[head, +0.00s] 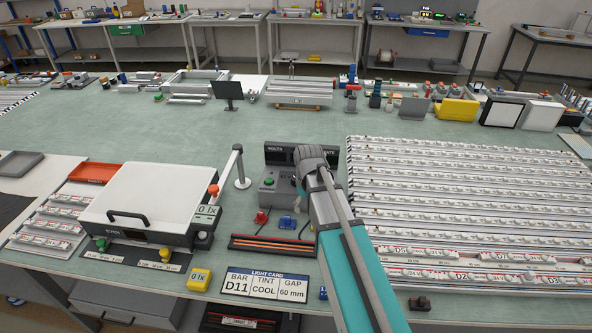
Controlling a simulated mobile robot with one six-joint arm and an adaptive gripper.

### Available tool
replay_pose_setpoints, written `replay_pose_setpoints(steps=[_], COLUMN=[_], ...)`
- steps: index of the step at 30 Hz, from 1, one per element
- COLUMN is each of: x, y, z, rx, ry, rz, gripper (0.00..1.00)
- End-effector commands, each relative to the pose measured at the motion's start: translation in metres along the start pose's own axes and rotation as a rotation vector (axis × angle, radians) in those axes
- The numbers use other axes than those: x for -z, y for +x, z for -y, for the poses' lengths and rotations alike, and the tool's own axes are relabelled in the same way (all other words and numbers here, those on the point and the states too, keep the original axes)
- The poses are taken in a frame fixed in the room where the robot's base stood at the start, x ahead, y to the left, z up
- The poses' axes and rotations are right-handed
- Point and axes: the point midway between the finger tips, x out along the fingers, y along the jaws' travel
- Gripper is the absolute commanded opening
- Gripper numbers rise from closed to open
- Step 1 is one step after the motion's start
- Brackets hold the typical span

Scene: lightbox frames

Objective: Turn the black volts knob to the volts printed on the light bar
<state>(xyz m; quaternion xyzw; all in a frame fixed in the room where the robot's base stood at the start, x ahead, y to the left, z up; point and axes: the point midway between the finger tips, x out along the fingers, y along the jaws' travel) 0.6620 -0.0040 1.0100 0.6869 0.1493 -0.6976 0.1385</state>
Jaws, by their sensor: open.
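The power supply (277,152) stands mid-table, with a dark panel lettered VOLTS at its left. A grey control box (268,199) with a green button sits below that panel. I cannot make out the black volts knob; my arm covers the right part of the unit. My gripper (301,201) is in front of the supply, open, its fingers small and partly hidden by the wrist. The light bars (440,200) lie in rows on the right-hand rack, some labelled D5 and D2. Their printed volts are too small to read.
A light card (265,286) at the front reads BAR D11, TINT COOL, GAP 60 mm. A thin post (241,168) rises beside the supply. A red-striped tray (270,244) lies in front.

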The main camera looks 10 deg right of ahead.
Motion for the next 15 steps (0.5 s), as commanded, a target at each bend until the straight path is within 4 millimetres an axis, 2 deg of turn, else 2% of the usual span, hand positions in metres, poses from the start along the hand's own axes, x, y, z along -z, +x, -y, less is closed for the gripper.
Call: replay_pose_setpoints(steps=[1,6,12,15], x=[0.024,0.073,0.122,0.139], y=[-0.021,-0.055,-0.088,-0.098], z=[-0.011,-0.033,-0.056,-0.064], rx=[0.003,0.012,0.022,0.026], ry=[-0.048,-0.226,-0.416,-0.485], rz=[0.001,0.006,0.009,0.009], gripper=[0.84,0.84,0.84,0.84])
